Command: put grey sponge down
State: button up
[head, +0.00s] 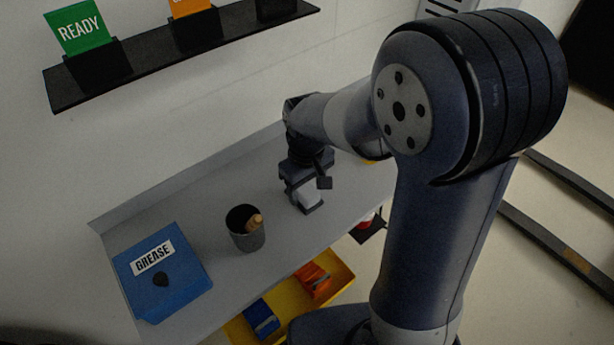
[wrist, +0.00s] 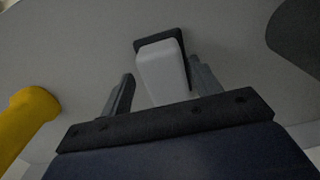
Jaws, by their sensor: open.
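The grey sponge (head: 309,202), a pale block with a dark layer on one side, is on the grey cart top (head: 190,222) under my gripper (head: 306,188). In the wrist view the sponge (wrist: 162,72) lies between the two fingers of my gripper (wrist: 160,80), its dark layer at the far side.
A dark cup (head: 246,230) with a wooden-looking handle and a blue GREASE box (head: 163,272) stand to the left. A yellow bin (head: 335,268) sits below the front edge. A yellow object (wrist: 25,120) lies left in the wrist view. A black shelf (head: 180,52) hangs behind.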

aim_at(307, 186)
notch_tip(307, 186, up, 12)
dwell(0.4)
notch_tip(307, 186, down, 13)
jog(key=shift+r+b, duration=0.15)
jog(key=shift+b, duration=0.2)
notch_tip(307, 186, up, 3)
jog(key=shift+r, duration=0.55)
jog(key=shift+f, duration=0.15)
